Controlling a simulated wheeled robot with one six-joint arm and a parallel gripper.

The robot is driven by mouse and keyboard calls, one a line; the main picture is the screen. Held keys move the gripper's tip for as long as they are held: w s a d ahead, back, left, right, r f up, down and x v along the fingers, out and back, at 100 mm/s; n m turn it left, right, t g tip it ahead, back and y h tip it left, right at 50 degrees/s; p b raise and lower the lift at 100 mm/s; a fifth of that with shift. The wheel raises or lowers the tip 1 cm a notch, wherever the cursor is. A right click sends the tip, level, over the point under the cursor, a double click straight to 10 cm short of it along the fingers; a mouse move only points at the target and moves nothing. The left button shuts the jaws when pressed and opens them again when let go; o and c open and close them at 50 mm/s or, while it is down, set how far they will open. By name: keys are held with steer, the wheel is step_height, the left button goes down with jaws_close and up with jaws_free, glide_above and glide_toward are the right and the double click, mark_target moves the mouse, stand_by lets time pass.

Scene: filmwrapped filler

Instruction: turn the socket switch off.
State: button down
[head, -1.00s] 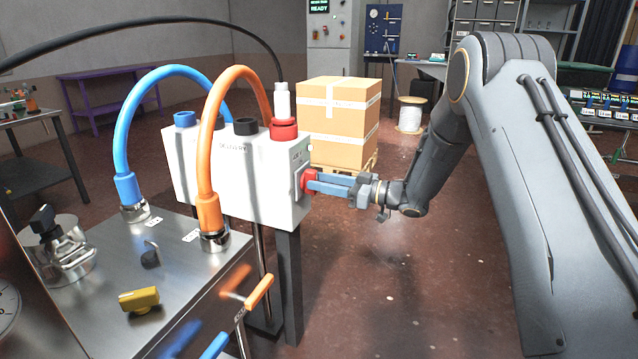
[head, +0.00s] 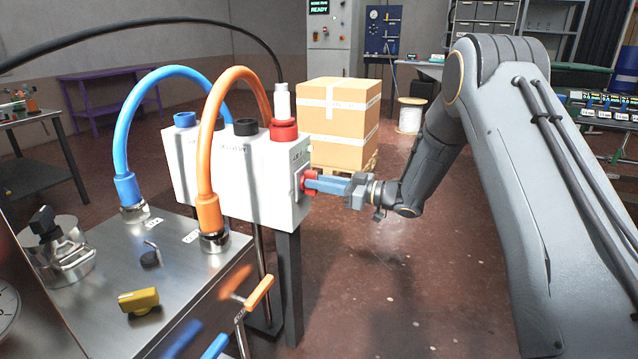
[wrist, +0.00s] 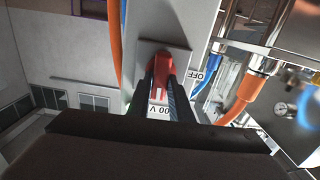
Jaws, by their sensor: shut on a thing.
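The socket switch (head: 310,182) is a red knob on the right end face of a white box (head: 240,170). My gripper (head: 318,183) reaches it from the right, its blue-grey fingers level and shut on the red knob. In the wrist view the red switch (wrist: 162,68) lies between the two dark fingers of my gripper (wrist: 161,90). An "OFF" label (wrist: 197,77) shows to the right of the knob, and a partly hidden voltage label (wrist: 159,109) shows below it.
Blue (head: 125,120) and orange hoses (head: 205,140) arch from a steel bench (head: 180,270) to the box. A red plug (head: 284,129) with a black cable sits on top. A cardboard box (head: 338,120) stands behind. The floor below my arm is clear.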

steer(key=shift+s+a+f+n+b, duration=0.15)
steer(key=shift+n+b, duration=0.45)
steer(key=shift+n, duration=2.3)
steer(key=shift+s+d+f+n+b, duration=0.1)
steer(key=shift+n+b, duration=0.55)
steer(key=shift+n, duration=2.25)
steer(key=shift+s+a+f+n+b, duration=0.15)
steer(key=shift+n+b, duration=0.45)
steer(key=shift+n, duration=2.3)
steer(key=shift+d, duration=0.1)
steer(key=c, duration=1.6)
jaws_free()
steer(key=v, duration=0.7)
steer(key=shift+s+d, duration=0.1)
steer(key=shift+d, duration=0.25)
